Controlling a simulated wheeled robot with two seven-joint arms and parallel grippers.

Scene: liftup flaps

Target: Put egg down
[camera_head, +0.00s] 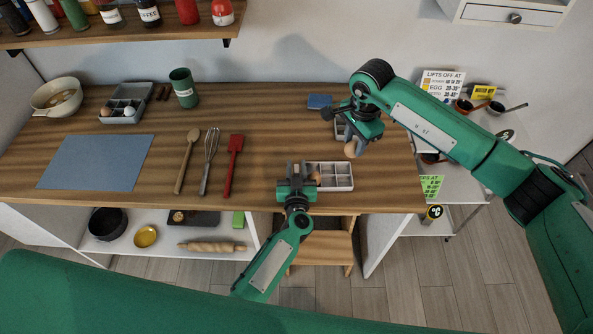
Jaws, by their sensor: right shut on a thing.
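A brown egg (350,149) is in the jaws of my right gripper (354,140), above the right part of the wooden table. A white compartment tray (342,184) lies below it near the table's front edge. A brown egg-like item (315,177) shows in the tray's left part, partly hidden by my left gripper (296,168). My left gripper is at the tray's left end; its finger gap is too small to read. A second grey tray (340,131) is partly hidden behind my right gripper. A grey compartment tray (117,117) with eggs stands at the back left.
A wooden spoon (187,160), a whisk (209,160) and a red spatula (234,163) lie beside a blue mat (97,162). A bowl (57,97) and green cup (184,88) stand at the back. The table (268,140) is clear between spatula and tray.

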